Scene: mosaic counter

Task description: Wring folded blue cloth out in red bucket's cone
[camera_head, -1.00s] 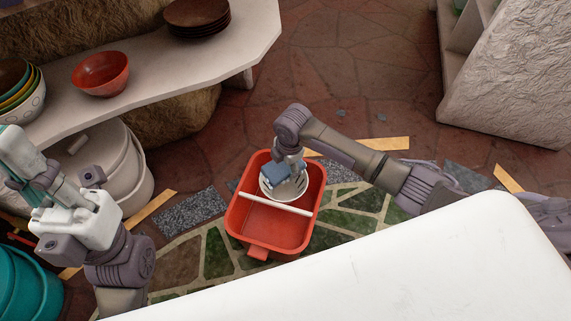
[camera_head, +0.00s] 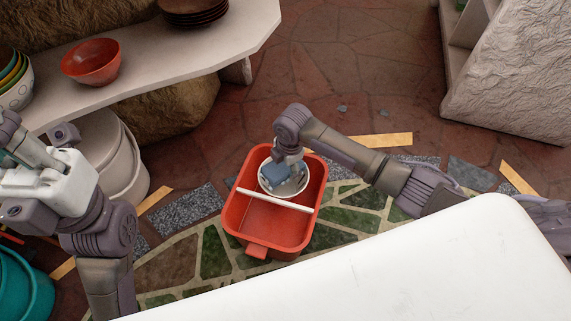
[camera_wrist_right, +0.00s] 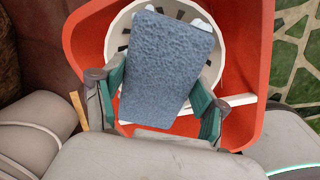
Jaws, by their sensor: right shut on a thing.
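The red bucket (camera_head: 237,222) stands on the patterned floor in the middle of the head view. A white slotted cone (camera_head: 299,184) sits in its far half; it also shows in the right wrist view (camera_wrist_right: 122,40). My right gripper (camera_head: 287,163) is over the cone, fingers pointing down. It is shut on the folded blue cloth (camera_wrist_right: 166,68), which lies between the two green-padded fingers in the wrist view. The cloth (camera_head: 276,174) is at the cone's mouth; I cannot tell whether it touches the cone wall. My left arm is at the left edge; its fingertips are not clearly visible.
A white bar (camera_head: 274,201) crosses the bucket's middle. A pale counter (camera_head: 165,62) with a red bowl (camera_head: 91,62) and stacked dark plates (camera_head: 193,12) is at upper left. A teal bucket (camera_head: 25,285) is at lower left.

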